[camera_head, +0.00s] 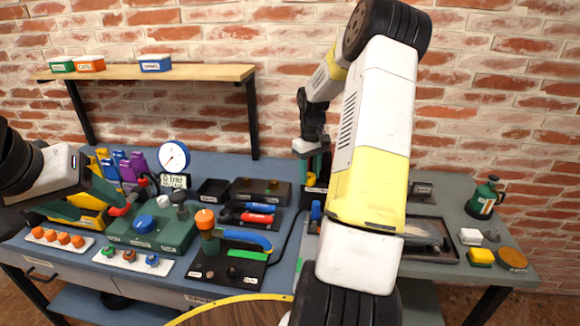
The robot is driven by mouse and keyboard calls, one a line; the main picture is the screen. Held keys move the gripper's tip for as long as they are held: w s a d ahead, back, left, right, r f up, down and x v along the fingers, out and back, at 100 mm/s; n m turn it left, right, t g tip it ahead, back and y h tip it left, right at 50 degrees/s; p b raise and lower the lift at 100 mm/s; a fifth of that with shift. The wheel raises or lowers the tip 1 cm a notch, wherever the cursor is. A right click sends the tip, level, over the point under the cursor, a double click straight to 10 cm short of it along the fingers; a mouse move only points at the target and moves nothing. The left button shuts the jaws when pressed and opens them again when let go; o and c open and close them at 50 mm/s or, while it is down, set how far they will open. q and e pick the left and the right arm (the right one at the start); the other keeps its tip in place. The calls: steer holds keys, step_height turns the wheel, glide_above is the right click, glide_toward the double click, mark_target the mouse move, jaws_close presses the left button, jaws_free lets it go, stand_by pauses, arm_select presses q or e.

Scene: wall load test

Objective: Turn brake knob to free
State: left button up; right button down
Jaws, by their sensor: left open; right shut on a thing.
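A green box (118,234) stands on the bench at left centre. It carries a round blue knob (145,223), a dark knob (178,198) and a red-handled part (124,207). The labels are too small to read, so I cannot tell which is the brake knob or its setting. My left gripper (101,208) is open, its teal fingers spread at the box's left end, close to the red-handled part. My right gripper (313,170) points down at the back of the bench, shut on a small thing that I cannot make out. My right arm hides part of the bench.
A white gauge (173,156) stands behind the box. A black tray (262,217) with red and blue tools lies to the right. An orange-topped part and blue handle sit on a black base (222,270). A green bottle (485,198) stands far right. A shelf (160,72) hangs above.

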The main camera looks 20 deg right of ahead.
mark_target(310, 175)
steer(key=c, duration=0.9)
jaws_free()
step_height(310, 175, up, 8)
steer(key=shift+f, duration=0.1)
